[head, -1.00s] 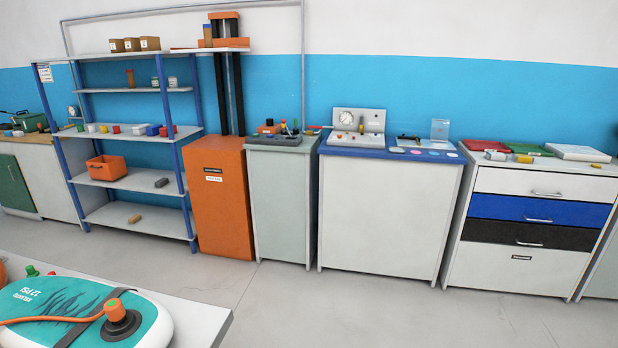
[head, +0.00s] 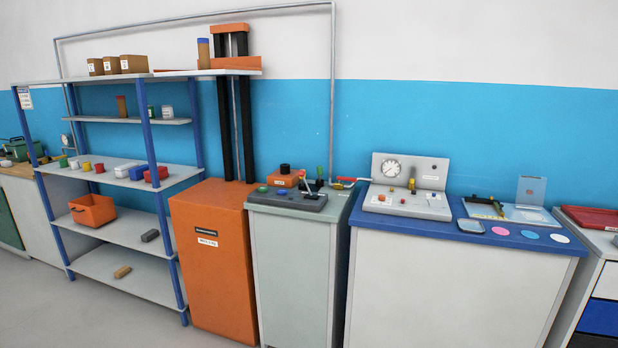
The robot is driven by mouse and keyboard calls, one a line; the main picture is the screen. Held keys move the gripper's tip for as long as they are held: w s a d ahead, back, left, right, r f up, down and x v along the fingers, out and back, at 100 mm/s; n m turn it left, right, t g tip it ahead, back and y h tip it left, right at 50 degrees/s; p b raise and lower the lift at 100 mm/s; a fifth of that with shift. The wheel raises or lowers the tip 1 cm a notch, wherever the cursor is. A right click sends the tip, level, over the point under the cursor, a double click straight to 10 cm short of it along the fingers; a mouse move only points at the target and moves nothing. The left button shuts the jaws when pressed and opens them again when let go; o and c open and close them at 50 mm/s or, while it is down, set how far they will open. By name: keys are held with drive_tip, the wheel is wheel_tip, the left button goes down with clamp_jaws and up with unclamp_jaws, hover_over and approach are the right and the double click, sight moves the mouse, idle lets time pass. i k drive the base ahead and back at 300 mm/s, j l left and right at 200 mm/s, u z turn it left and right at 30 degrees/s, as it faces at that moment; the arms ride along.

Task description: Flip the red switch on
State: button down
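Two control stations that carry small controls are in the head view. The grey console (head: 300,202) on the grey-green cabinet has a lever, green and dark knobs and an orange box with a black knob. The gauge panel (head: 410,203) on the blue-topped cabinet has a round dial, a brass fitting and small red and orange controls on its sloped front. A red-handled part (head: 352,180) sticks out between the two stations. I cannot tell which small red part is the red switch, or its position. My gripper is not in view.
An orange cabinet (head: 213,262) with a tall black column stands left of the grey-green cabinet (head: 290,275). A shelf rack (head: 120,232) stands farther left. A white drawer unit (head: 597,285) is at the right edge. Grey floor shows at the lower left.

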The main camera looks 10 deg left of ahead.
sight(301, 173)
drive_tip(key=i+u, duration=0.15)
drive_tip(key=i, duration=0.3)
drive_tip(key=i+l+u, duration=0.2)
drive_tip(key=i, duration=0.3)
drive_tip(key=i+l+u, duration=0.15)
drive_tip(key=i, duration=0.3)
drive_tip(key=i+l+u, duration=0.15)
drive_tip(key=i, duration=0.3)
drive_tip(key=i+l+u, duration=0.2)
drive_tip(key=i+l, duration=0.15)
drive_tip(key=i, duration=0.05)
